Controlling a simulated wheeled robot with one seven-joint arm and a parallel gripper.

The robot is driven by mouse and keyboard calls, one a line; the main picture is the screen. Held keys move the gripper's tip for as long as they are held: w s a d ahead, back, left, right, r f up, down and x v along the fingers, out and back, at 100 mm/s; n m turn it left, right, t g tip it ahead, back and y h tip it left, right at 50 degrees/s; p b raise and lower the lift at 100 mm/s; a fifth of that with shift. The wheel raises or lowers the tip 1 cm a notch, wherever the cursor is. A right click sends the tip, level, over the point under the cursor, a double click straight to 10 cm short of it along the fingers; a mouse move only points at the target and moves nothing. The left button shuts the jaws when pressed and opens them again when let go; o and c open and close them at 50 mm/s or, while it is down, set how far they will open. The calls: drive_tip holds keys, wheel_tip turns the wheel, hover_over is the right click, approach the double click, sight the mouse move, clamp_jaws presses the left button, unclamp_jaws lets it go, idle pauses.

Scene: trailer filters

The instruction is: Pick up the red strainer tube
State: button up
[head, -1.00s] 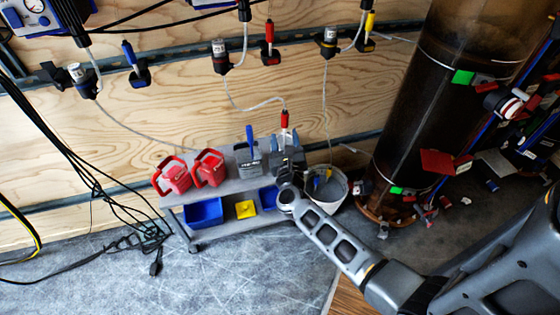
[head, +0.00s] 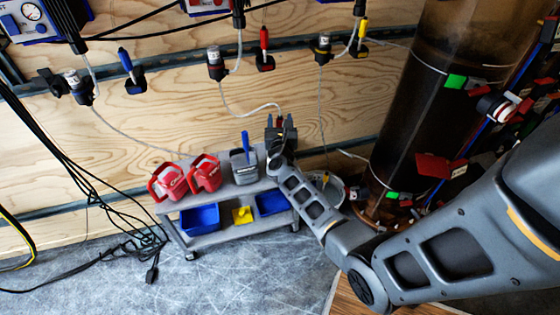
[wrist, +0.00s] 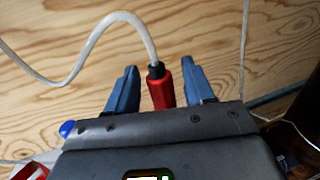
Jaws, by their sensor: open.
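The red strainer tube (wrist: 161,95) shows in the wrist view with a black collar at its top and a clear hose (wrist: 108,20) joined to it. It stands between the two blue fingers of my gripper (wrist: 160,86), with a visible gap on each side. The fingers are open. The tube's lower end is hidden behind the gripper body. In the head view my gripper (head: 279,124) is above the right end of the cart, against the plywood wall. There the hose (head: 245,111) runs down to the gripper, and I cannot make out the tube clearly.
The grey cart (head: 225,227) holds two red jugs (head: 204,174), a grey container (head: 244,168) with a blue-handled tool and blue bins (head: 200,218). A white bucket (head: 333,190) and a tall dark cylinder (head: 422,100) stand right.

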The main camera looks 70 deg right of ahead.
clamp_jaws()
idle(0.5)
